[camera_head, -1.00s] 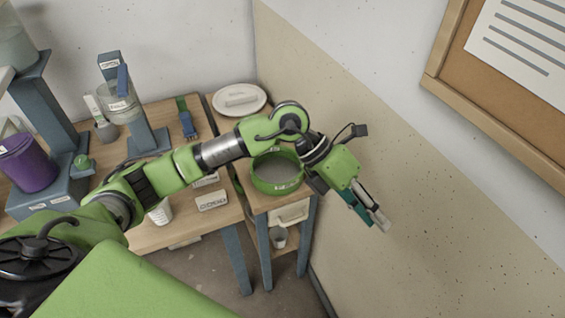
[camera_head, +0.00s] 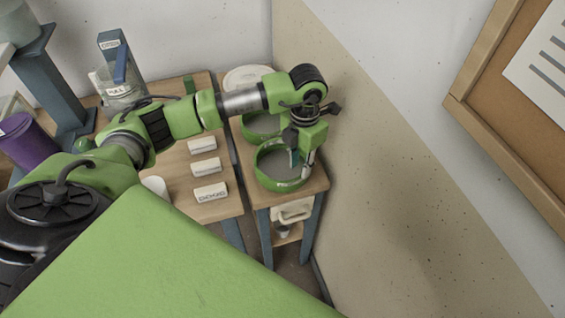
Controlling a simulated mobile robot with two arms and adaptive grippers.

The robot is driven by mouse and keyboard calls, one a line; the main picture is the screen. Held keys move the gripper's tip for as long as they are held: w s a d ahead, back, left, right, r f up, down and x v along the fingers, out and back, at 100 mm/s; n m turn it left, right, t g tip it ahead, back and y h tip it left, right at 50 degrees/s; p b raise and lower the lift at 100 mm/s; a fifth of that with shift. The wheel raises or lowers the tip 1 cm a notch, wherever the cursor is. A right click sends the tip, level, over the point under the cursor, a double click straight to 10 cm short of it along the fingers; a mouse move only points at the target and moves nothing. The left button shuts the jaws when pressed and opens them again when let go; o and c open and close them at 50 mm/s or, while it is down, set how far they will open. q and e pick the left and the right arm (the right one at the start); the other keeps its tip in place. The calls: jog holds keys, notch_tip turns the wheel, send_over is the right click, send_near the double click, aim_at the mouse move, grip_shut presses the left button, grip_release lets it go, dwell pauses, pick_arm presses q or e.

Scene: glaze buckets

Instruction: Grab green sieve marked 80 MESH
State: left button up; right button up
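A green sieve (camera_head: 270,178) with a grey mesh sits at the front of the narrow wooden side table. Its front wall carries a pale label too small to read. A second green sieve (camera_head: 252,130) stands behind it, partly hidden by my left arm. My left gripper (camera_head: 302,168) points down at the right side of the front sieve. Its teal and grey fingers are apart, with the teal one over the inside of the sieve and the grey one near the right rim. I cannot tell whether either finger touches it. My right gripper is not in view.
A white round lid or plate (camera_head: 240,77) lies at the back of the side table. Several labelled white blocks (camera_head: 207,193) rest on the left table. A purple bucket (camera_head: 25,142) stands far left. The wall (camera_head: 370,170) is close on the gripper's right.

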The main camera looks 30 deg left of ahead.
aim_at(300, 174)
pick_arm(q)
jog(key=shift+f, duration=0.3)
jog(key=shift+s+f+p, duration=0.1)
jog(key=shift+f+p, duration=0.5)
jog(key=shift+f, duration=0.2)
notch_tip(300, 174, down, 3)
jog(key=shift+f+p, duration=0.2)
jog(key=shift+p, duration=0.2)
jog(key=shift+f, duration=0.15)
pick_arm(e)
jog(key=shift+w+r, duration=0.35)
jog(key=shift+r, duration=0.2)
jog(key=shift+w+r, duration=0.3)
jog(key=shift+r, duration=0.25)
pick_arm(q)
grip_shut()
